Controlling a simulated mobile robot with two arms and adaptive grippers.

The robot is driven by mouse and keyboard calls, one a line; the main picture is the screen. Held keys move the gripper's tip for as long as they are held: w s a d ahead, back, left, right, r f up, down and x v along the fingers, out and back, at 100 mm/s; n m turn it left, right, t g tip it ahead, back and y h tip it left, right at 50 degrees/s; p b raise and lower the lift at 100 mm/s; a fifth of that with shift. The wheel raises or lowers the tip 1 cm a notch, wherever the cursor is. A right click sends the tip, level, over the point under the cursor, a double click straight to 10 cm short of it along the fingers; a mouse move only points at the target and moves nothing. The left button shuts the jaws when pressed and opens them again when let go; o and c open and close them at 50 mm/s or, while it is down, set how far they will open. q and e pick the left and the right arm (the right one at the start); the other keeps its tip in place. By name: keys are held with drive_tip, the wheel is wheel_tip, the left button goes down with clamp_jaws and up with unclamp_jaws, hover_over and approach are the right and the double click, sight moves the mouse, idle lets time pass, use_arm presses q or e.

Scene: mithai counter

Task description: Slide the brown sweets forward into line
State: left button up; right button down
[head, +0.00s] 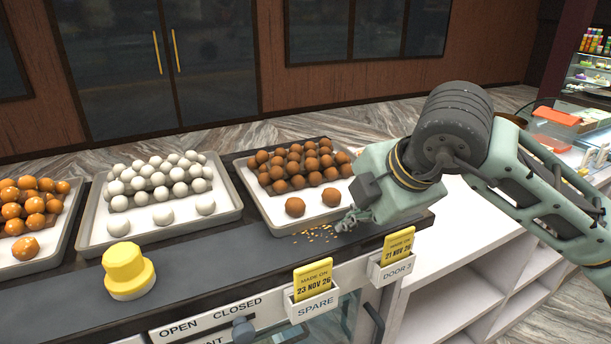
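The brown sweets (302,160) are heaped in several rows toward the back of the right-hand tray (262,205). Two brown sweets stand apart at the tray's front, one at the left (295,207) and one to its right (331,197). My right gripper (352,219) comes in from the right, low at the tray's front right corner, just right of the nearer sweets. Its fingers are small and dark here, and I cannot tell whether they are open or shut. Its hand hides the tray's right front part. My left gripper is not in view.
Yellow crumbs (316,235) lie on the dark counter (235,258) before the tray. A tray of white sweets (160,185) and one of orange sweets (30,205) stand to the left. A yellow knob-shaped object (127,270) and yellow date cards (312,280) (398,245) are along the front.

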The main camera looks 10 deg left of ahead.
sight(333, 191)
drive_tip(key=shift+w+a, duration=0.1)
drive_tip(key=shift+w+a, duration=0.8)
drive_tip(key=shift+w, duration=0.3)
drive_tip(key=shift+w+a, duration=0.8)
drive_tip(key=shift+w, duration=0.3)
drive_tip(key=shift+w+a+p, duration=0.2)
drive_tip(key=shift+w+a, duration=0.4)
drive_tip(key=shift+w, duration=0.25)
drive_tip(key=shift+w+a+p, duration=0.15)
drive_tip(key=shift+w+a, duration=0.45)
drive_tip(key=shift+w, duration=0.25)
drive_tip(key=shift+s+d+b, duration=0.25)
drive_tip(key=shift+s+b, duration=0.1)
drive_tip(key=shift+b, duration=0.2)
drive_tip(key=shift+s+d+r, duration=0.2)
drive_tip(key=shift+s+d, duration=0.1)
drive_tip(key=shift+s, duration=0.15)
wheel_tip(333, 191, up, 10)
drive_tip(key=p, duration=0.3)
drive_tip(key=shift+p, duration=0.4)
